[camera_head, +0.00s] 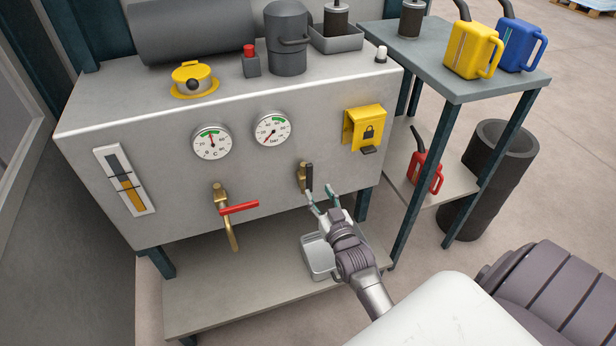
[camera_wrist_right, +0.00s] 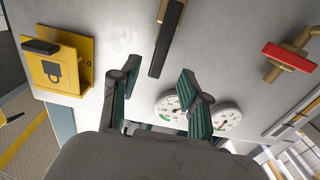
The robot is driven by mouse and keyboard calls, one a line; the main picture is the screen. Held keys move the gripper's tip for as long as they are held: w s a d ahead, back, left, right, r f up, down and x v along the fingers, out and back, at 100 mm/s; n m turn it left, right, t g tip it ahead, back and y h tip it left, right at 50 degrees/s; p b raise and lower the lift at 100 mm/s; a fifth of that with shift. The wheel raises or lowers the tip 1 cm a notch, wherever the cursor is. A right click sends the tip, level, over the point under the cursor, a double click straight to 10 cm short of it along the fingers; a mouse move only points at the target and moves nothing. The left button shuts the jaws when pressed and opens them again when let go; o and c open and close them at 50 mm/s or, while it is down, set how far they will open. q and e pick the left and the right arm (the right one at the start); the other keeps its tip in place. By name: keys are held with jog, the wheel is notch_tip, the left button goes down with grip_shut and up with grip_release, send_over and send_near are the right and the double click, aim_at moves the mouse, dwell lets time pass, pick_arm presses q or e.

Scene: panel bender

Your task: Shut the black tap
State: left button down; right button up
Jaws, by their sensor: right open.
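The black tap (camera_head: 309,176) is on the front panel of the grey machine, below the right gauge. Its black handle stands about upright in the head view, beside a brass body. In the right wrist view the black handle (camera_wrist_right: 167,40) runs from the top edge down toward the gap between my fingertips. My right gripper (camera_head: 322,194) is open and empty, just below and right of the handle. Its fingers (camera_wrist_right: 157,74) stand apart in the wrist view; I cannot tell whether either touches the handle. My left gripper is not in view.
A red-handled tap (camera_head: 238,208) is to the left on the same panel. A yellow lock box (camera_head: 365,128) is to the right. A metal tray (camera_head: 318,257) sits on the lower shelf. A side table (camera_head: 432,62) with cans stands at the right.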

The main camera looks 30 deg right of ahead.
aim_at(310, 177)
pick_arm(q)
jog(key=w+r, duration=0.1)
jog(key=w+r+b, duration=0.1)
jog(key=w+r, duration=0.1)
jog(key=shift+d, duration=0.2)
pick_arm(e)
jog(key=x, duration=0.8)
jog(key=shift+w, duration=0.15)
grip_shut()
